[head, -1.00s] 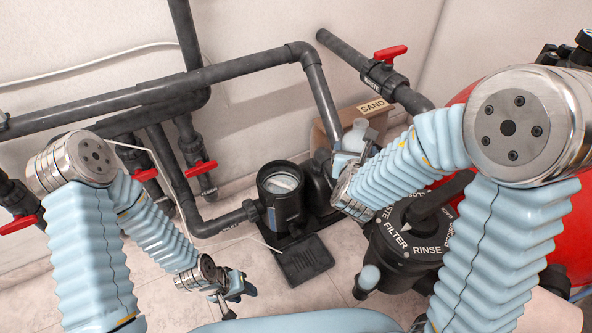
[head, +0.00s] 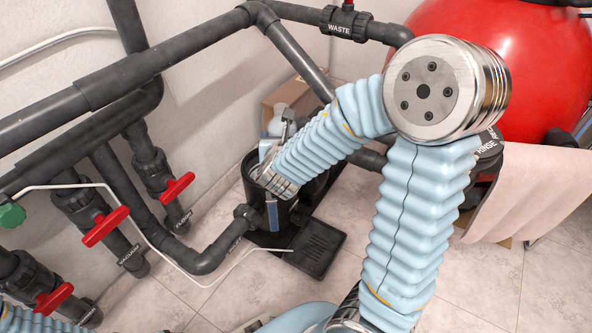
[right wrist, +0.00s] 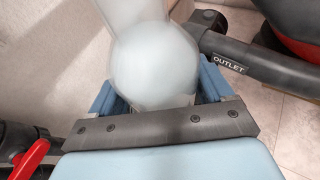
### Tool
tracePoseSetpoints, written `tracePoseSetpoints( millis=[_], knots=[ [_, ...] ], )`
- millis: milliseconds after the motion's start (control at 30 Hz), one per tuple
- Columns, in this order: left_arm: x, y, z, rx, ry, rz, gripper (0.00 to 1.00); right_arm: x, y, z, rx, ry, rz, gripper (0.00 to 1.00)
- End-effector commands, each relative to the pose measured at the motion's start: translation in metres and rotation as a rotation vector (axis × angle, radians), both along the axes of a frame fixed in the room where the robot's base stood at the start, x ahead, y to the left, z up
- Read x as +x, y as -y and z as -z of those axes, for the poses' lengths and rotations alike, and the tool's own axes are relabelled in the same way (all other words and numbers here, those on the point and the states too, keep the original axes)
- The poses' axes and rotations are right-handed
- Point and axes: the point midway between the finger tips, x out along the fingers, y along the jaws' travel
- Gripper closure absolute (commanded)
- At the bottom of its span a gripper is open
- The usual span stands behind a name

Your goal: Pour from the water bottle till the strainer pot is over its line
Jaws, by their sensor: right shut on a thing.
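My right gripper (head: 276,135) is above the rear of the strainer pot (head: 254,192) in the head view, partly hidden by its own wrist. It is shut on the water bottle (head: 283,113), a pale, whitish bottle. In the right wrist view the bottle (right wrist: 155,68) sits between the blue fingers (right wrist: 157,92), its rounded end toward the camera. The pot is a black cylinder with a blue strip on its front; my wrist covers much of its open top. The water level and line cannot be made out. My left gripper is out of view.
Dark pipes (head: 180,62) and red valve handles (head: 105,227) fill the left and back. A cardboard box (head: 293,91) stands behind the pot. A red tank (head: 520,60) and pink cloth (head: 535,185) are at right.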

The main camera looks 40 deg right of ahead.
Motion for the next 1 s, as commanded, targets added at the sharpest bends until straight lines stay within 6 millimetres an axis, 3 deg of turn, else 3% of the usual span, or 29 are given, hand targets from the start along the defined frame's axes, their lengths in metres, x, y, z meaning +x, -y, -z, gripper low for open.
tracePoseSetpoints(
  millis=[33,100,300,600,667,833,1000],
  knots=[
    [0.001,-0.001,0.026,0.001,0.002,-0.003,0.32,-0.003,0.011,0.022,0.000,0.006,0.025,0.71],
    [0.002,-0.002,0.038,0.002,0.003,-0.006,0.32,-0.008,0.023,0.029,-0.002,0.005,0.052,0.71],
    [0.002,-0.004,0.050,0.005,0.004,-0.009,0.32,-0.015,0.039,0.036,-0.010,-0.001,0.091,0.71],
    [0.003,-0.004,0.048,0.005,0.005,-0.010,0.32,-0.022,0.044,0.030,-0.124,-0.190,0.093,0.71],
    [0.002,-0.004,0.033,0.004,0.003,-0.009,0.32,-0.025,0.044,0.028,-0.175,-0.282,0.090,0.71],
    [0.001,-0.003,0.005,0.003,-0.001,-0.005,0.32,-0.030,0.047,0.038,-0.271,-0.441,0.088,0.71],
    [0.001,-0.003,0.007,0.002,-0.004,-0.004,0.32,-0.031,0.048,0.073,-0.360,-0.590,0.085,0.71]
  ],
)
